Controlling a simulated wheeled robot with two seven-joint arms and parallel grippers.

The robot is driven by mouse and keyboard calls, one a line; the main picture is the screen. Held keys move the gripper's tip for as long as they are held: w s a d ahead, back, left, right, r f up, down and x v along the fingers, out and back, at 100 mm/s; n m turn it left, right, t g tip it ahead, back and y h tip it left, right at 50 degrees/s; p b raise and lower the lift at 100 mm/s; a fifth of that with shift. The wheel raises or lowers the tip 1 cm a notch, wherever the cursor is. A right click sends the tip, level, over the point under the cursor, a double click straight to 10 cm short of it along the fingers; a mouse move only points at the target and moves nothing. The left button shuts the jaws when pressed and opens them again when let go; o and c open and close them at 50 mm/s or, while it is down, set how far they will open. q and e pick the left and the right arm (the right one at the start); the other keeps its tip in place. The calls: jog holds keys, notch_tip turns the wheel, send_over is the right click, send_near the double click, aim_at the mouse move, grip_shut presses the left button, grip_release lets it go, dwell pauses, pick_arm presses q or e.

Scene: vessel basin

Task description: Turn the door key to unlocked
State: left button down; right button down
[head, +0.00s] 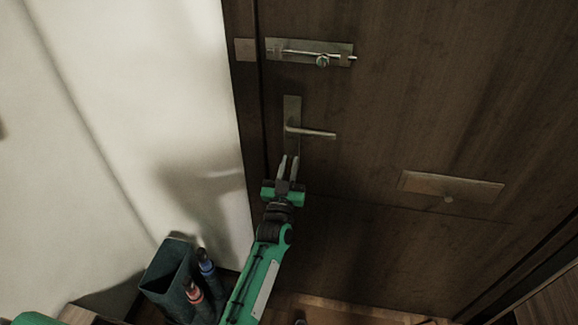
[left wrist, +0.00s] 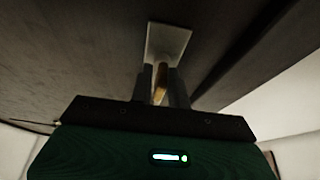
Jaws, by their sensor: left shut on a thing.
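The dark wooden door (head: 380,120) fills the right of the head view. Its upright metal lock plate (head: 292,106) carries a lever handle (head: 315,133) that points right and looks about level. My left gripper (head: 288,166) is at the lower end of this plate, below the lever. In the left wrist view, the left gripper (left wrist: 161,85) is shut on a brass-coloured key (left wrist: 160,83), in front of the pale plate (left wrist: 168,40). The fingers hide most of the key, so its turn angle is hard to tell. My right gripper is not in view.
A metal slide bolt (head: 310,53) sits above the lever. A letter-slot plate (head: 450,187) is at the right. A dark stand (head: 168,268), with blue- and red-banded items beside it, is by the white wall (head: 150,90), left of my arm.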

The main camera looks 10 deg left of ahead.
pick_arm(q)
jog(key=c, duration=1.5)
grip_release()
jog(key=shift+f, duration=0.15)
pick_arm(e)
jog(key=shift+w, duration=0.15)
pick_arm(q)
jog(key=shift+s, duration=0.15)
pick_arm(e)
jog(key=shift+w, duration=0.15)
